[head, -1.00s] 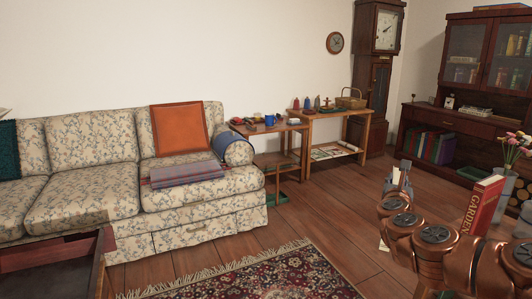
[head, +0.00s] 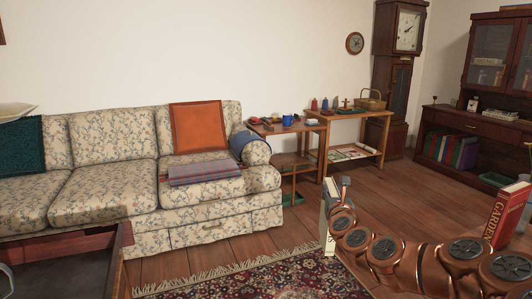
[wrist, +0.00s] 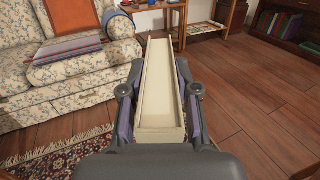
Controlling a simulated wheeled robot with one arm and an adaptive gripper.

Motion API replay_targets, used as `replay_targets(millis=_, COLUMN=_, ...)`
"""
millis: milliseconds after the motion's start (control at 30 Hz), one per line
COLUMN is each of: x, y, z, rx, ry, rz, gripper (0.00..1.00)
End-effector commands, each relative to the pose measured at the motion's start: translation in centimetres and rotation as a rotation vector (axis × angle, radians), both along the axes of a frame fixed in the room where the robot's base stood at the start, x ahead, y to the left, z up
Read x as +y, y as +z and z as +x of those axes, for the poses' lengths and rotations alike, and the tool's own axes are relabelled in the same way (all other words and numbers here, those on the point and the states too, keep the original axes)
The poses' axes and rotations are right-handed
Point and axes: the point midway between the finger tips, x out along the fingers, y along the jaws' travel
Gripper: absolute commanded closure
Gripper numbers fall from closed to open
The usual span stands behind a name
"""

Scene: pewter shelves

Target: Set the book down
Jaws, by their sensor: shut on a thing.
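My gripper (wrist: 160,95) is shut on a book (wrist: 160,75), which shows in the wrist view as a long, cream block with thin raised edges, pointing away from me. In the head view the held book (head: 327,238) is a narrow pale shape beside my copper-coloured arm, partly hidden by it. It is held in the air over the floor near the rug. A second, red book (head: 508,215) with GARDEN on its spine stands at the right behind my arm; its base is hidden.
A floral sofa (head: 120,185) holds an orange cushion (head: 198,127) and a folded blanket (head: 205,172). Two small wooden tables (head: 358,115) with small items stand by the wall. A dark-framed piece (head: 65,245) is at lower left. Wood floor (head: 400,190) is clear in the middle.

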Motion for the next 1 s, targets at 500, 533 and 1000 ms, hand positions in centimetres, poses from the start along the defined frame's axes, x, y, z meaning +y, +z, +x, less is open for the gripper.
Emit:
replay_targets(millis=500, x=2.2, y=0.4, z=0.3, rx=-0.001, ry=0.044, rz=-0.001, gripper=1.00)
replay_targets(millis=533, x=2.2, y=0.5, z=0.3, rx=-0.001, ry=0.044, rz=-0.001, gripper=1.00)
replay_targets(millis=1000, x=2.2, y=4.2, z=0.3, rx=-0.001, ry=0.044, rz=-0.001, gripper=1.00)
